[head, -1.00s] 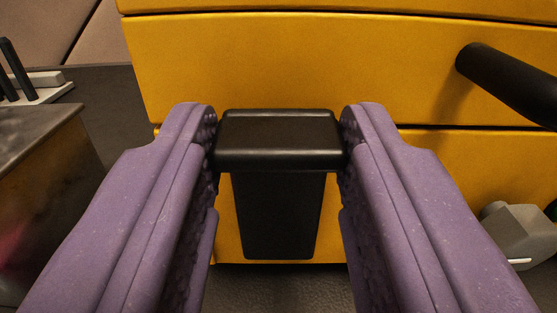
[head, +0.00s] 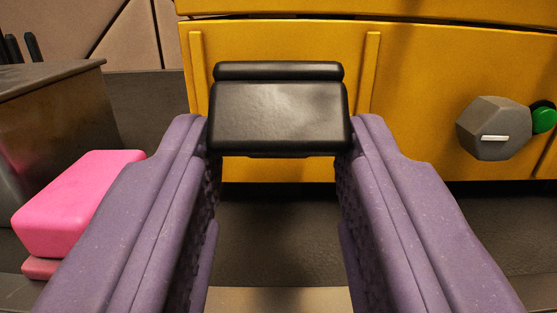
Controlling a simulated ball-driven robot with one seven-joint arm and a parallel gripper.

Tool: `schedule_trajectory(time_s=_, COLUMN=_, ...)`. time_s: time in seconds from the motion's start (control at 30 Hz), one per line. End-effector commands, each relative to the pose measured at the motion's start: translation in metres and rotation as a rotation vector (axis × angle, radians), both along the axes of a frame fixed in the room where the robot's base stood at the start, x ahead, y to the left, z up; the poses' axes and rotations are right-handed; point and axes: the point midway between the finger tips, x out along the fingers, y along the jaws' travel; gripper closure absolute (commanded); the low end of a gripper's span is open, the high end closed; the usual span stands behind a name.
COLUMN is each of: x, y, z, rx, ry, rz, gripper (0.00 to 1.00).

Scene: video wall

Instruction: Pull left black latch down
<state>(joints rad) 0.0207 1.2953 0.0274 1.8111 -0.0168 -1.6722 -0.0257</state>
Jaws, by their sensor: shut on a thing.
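The black latch (head: 280,112) is in the upper middle of the head view, in front of the yellow panel (head: 420,95). Its broad face is tilted toward me, with a dark bar along its top edge. My gripper (head: 280,140) has one purple finger on each side of the latch, and the fingertips press on its left and right ends. The gripper is shut on the latch. The inner ends of the latch are partly hidden by the fingertips.
A grey hexagonal knob (head: 490,128) and a green round part (head: 543,118) are on the panel at the right. A pink block (head: 82,202) lies at the left beside a metal box (head: 45,110). Dark floor space (head: 280,235) lies below the latch.

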Motion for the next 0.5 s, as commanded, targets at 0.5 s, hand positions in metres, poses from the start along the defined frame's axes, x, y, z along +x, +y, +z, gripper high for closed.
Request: schedule_trajectory(time_s=0.5, x=-0.004, y=0.0, z=-0.025, rx=0.0, ry=-0.11, rz=0.0, gripper=1.0)
